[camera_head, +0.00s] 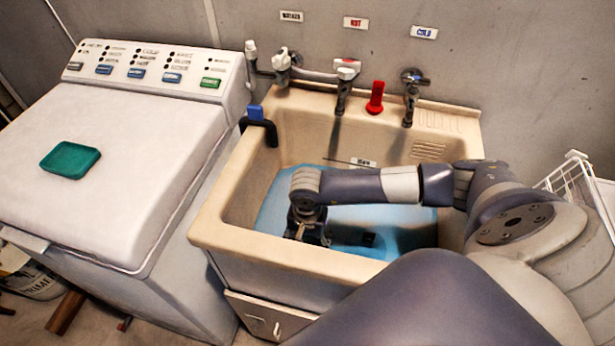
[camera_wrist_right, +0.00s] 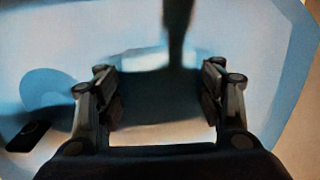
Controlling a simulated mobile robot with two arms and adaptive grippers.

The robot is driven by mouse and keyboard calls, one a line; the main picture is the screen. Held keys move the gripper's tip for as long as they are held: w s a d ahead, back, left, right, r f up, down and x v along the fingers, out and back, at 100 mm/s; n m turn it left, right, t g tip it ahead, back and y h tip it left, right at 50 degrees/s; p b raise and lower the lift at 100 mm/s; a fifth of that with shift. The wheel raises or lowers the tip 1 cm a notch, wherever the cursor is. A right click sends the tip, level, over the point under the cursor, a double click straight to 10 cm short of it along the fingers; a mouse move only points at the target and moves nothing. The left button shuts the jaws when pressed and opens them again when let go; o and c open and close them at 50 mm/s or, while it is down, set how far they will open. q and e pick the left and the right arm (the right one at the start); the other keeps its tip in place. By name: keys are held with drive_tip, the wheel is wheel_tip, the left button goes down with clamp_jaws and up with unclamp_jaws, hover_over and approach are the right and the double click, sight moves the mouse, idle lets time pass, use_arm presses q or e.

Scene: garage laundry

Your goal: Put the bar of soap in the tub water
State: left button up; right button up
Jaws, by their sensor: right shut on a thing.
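My right gripper (camera_head: 308,232) reaches down into the tub (camera_head: 215,215), low over or in the blue water (camera_head: 270,215). In the right wrist view its two fingers (camera_wrist_right: 163,95) stand apart with a shaded blue-grey block, the bar of soap (camera_wrist_right: 160,100), between them. The soap is hidden behind the gripper in the head view. Whether its underside touches the water, I cannot tell. My left gripper is not in view.
A green dish (camera_head: 70,159) lies empty on the white washer (camera_head: 120,200) at left. A small dark drain-like piece (camera_head: 369,239) shows in the tub. Taps (camera_head: 346,75) and a red object (camera_head: 376,97) line the tub's back. A white wire rack (camera_head: 575,185) stands at right.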

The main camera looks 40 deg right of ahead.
drive_tip(key=shift+f, duration=0.15)
drive_tip(key=o, duration=1.1)
wheel_tip(320, 180, up, 12)
drive_tip(key=b, duration=0.1)
drive_tip(key=shift+r, duration=0.2)
